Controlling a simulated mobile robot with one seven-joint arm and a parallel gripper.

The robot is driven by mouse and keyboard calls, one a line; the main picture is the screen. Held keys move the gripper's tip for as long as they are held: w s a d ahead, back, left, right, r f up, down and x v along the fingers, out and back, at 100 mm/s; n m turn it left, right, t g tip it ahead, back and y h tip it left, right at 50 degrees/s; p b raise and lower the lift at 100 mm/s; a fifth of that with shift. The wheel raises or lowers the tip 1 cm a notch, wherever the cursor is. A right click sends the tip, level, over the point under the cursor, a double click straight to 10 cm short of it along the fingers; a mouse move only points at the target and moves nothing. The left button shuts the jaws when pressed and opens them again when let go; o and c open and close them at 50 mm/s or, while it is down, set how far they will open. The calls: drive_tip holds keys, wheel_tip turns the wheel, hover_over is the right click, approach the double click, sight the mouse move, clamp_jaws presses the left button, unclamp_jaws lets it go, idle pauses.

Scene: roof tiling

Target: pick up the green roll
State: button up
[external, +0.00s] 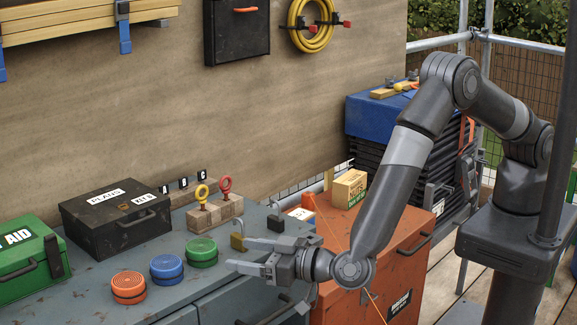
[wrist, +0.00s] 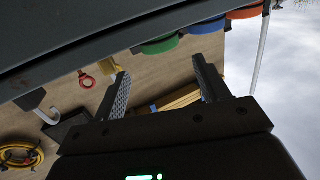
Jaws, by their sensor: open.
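The green roll (external: 202,251) lies flat on the grey bench top, at the right end of a row with a blue roll (external: 167,267) and an orange roll (external: 128,286). In the wrist view the green roll (wrist: 160,46) shows at the top, partly cut off by the bench edge, beyond my fingertips. My gripper (external: 236,254) is open and empty, to the right of the green roll, with its fingers pointing left towards it. In the wrist view my gripper (wrist: 158,66) has its two fingers wide apart with nothing between them. The fingers do not appear to touch the roll.
A brass padlock (external: 238,242) stands close behind my fingers. A wooden block (external: 214,214) with yellow and red rings stands behind the rolls. A black case (external: 117,215) and a green first-aid box (external: 26,262) are at left. An orange cabinet (external: 372,252) stands at right.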

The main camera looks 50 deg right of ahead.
sight(215, 249)
drive_tip(key=x, duration=0.8)
drive_tip(key=shift+w+a, duration=0.1)
drive_tip(key=shift+w, duration=0.3)
drive_tip(key=shift+c, duration=0.3)
drive_tip(key=c, duration=0.8)
